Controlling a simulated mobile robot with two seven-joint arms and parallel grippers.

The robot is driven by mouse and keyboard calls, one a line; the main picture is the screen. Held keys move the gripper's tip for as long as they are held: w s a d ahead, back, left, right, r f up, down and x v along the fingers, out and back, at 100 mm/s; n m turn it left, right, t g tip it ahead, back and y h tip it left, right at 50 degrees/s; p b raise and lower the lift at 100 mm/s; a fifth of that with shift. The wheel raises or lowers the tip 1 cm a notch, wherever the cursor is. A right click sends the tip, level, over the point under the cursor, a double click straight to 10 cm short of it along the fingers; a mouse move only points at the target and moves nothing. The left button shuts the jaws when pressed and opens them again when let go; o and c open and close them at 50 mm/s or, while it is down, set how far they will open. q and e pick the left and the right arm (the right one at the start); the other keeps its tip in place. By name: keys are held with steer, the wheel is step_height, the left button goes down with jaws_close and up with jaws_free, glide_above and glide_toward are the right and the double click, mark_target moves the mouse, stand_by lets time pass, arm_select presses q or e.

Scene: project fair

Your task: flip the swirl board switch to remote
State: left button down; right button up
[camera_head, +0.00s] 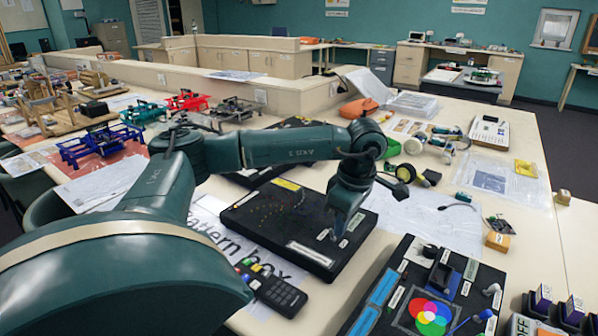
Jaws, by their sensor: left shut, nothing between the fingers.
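A flat black board (258,232) lies on the table in the middle of the view, with a curved trail of small coloured dots on its top. I take it for the swirl board. Small white labels (356,221) sit near its right corner, with a long white label along its front edge. My left gripper (338,236) points down over these labels, shut and empty. The switch is hidden or too small to make out there, and I cannot tell whether the fingertips touch it. My right gripper is not in view.
A black remote control (272,289) lies at the board's front left. Another black board (388,290) with coloured circles stands close at the front right. Papers (425,212) lie flat behind it. Coloured frames (100,144) stand at the left.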

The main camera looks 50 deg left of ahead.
arm_select(q)
steer(key=r+p, duration=0.1)
steer(key=r, duration=0.1)
steer(key=r+p, duration=0.2)
steer(key=r, duration=0.1)
steer(key=shift+d, duration=0.2)
stand_by(0.6)
